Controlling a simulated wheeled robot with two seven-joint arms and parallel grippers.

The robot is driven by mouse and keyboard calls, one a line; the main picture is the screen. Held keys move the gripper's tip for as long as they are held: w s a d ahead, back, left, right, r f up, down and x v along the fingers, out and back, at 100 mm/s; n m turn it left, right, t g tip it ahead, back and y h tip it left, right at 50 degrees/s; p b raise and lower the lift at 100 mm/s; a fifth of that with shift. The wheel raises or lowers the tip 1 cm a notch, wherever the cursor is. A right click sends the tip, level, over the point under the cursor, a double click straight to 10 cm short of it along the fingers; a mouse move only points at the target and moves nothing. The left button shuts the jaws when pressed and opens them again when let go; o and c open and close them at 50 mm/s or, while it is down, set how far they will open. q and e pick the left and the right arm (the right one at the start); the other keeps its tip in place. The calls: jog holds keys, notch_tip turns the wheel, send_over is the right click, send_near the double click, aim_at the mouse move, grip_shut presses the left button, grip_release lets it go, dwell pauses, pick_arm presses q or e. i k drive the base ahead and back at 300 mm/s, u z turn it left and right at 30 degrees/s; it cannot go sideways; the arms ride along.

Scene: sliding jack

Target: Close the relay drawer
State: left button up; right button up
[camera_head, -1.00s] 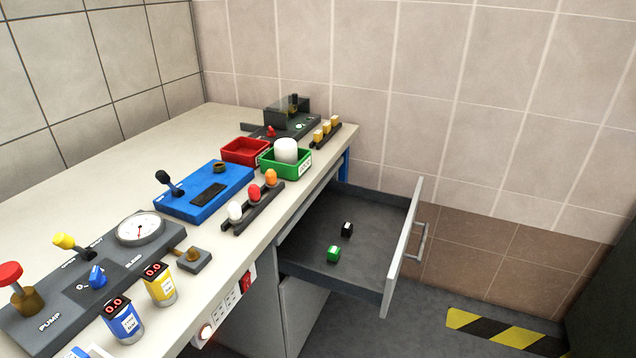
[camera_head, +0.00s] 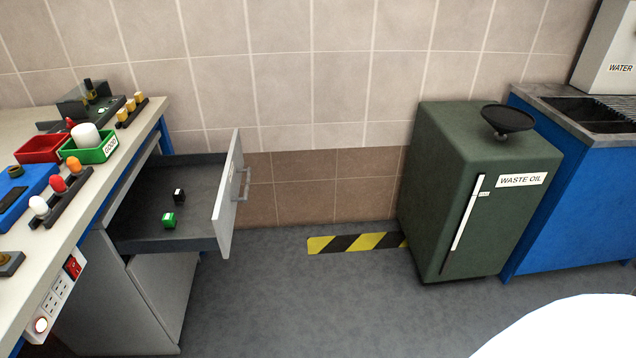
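The relay drawer (camera_head: 150,231) is pulled well out from under the workbench at the left. Its light grey front panel (camera_head: 228,195) faces right and carries a metal bar handle (camera_head: 242,184).
The workbench (camera_head: 82,208) holds a red bin (camera_head: 40,148), a green bin (camera_head: 104,150) and panels. A green waste oil tank (camera_head: 470,200) and a blue sink cabinet (camera_head: 560,200) stand right. Open grey floor (camera_head: 300,300) lies between, with a striped floor marking (camera_head: 355,243).

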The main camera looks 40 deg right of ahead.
aim_at(209, 182)
jog(key=z, duration=0.8)
jog(key=i, duration=0.75)
jog(key=u, duration=0.3)
jog(key=k, duration=0.55)
jog(key=u, duration=0.55)
jog(key=i, duration=1.45)
jog(key=z, duration=0.5)
